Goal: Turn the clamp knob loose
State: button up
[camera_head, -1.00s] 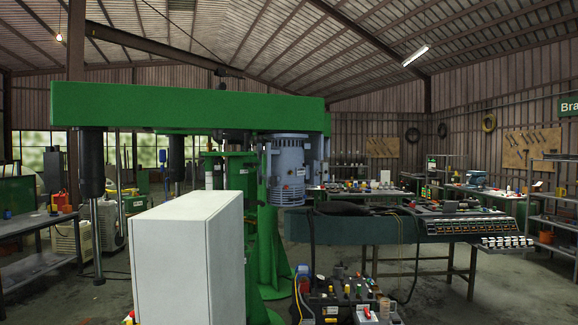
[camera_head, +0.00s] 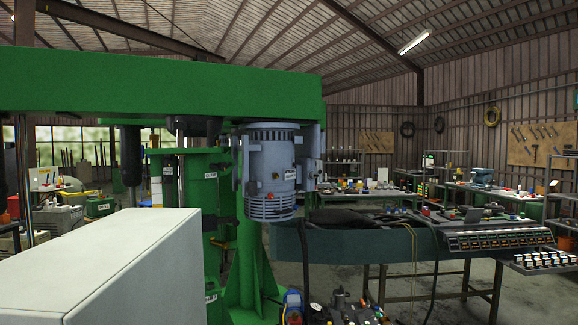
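The green disperser machine (camera_head: 170,88) fills the left and middle of the head view, with its long top beam across the picture. A grey-blue motor (camera_head: 270,165) hangs under the right end of the beam. Green columns (camera_head: 203,190) with dark bands and small labels stand left of the motor. I cannot make out the clamp knob; it may be hidden or too small to tell. My gripper is not in view.
A pale box-shaped cabinet (camera_head: 110,265) blocks the lower left. A dark teal bench (camera_head: 340,240) with a control panel (camera_head: 498,240) stands to the right. Small items and cables lie on the floor by its legs. Shelves and workbenches line the far wall.

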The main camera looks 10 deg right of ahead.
aim_at(222, 166)
jog(key=i+l, duration=0.1)
jog(key=i, duration=0.4)
jog(key=i+l, duration=0.15)
jog(key=i, duration=0.3)
